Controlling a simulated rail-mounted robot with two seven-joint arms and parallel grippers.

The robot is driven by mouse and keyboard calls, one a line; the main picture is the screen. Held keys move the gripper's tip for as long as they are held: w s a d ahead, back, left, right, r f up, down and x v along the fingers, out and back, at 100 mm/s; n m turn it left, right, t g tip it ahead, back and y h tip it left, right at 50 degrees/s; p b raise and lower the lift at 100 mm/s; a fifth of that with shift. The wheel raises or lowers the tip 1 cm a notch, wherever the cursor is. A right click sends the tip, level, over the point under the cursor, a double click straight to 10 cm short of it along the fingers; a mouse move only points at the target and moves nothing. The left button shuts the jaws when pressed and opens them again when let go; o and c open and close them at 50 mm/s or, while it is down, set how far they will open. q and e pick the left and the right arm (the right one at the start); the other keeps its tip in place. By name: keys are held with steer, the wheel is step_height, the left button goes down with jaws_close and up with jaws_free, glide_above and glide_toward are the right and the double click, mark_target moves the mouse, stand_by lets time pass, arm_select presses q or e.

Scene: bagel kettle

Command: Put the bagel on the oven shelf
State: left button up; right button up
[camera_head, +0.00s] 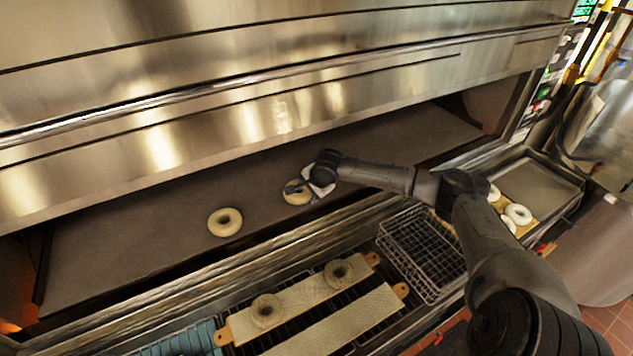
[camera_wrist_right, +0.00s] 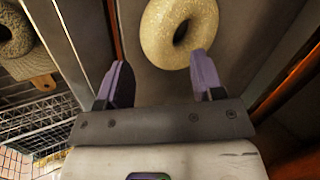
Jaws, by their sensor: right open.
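A pale bagel (camera_head: 297,192) lies on the grey oven shelf (camera_head: 130,225), partly hidden by my right gripper (camera_head: 310,188). In the right wrist view this bagel (camera_wrist_right: 179,32) is just beyond the fingertips of my right gripper (camera_wrist_right: 160,75). The jaws are apart, with nothing between them. Another pale bagel (camera_head: 225,222) lies on the shelf to the left. Two seeded bagels (camera_head: 266,310) and (camera_head: 338,272) rest on a tan board in front of the oven. My left gripper is not in view.
A second tan board (camera_head: 345,322) lies bare beside the first. A wire basket (camera_head: 425,255) stands right of the boards. A metal tray (camera_head: 545,185) at the right holds several pale bagels (camera_head: 518,214). The oven's steel front overhangs the shelf.

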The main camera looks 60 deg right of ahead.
steer(key=shift+v, duration=4.4)
steer(key=s+a+f+n+g+y, duration=0.1)
steer(key=s+a+f+n, duration=0.45)
steer(key=a+f, duration=0.4)
steer(key=s+a+f+n+g+y, duration=0.1)
steer(key=s+a+f+n, duration=0.3)
steer(key=a+f+n, duration=0.45)
steer(key=s+a+n, duration=0.4)
steer(key=s+a, duration=0.3)
steer(key=a, duration=0.3)
steer(key=s+a+n, duration=0.5)
steer(key=s+a, duration=0.2)
steer(key=a, duration=0.4)
steer(key=shift+s+r+n, duration=0.2)
steer(key=shift+r+n, duration=0.1)
steer(key=shift+r, duration=0.05)
steer(key=shift+a, duration=0.1)
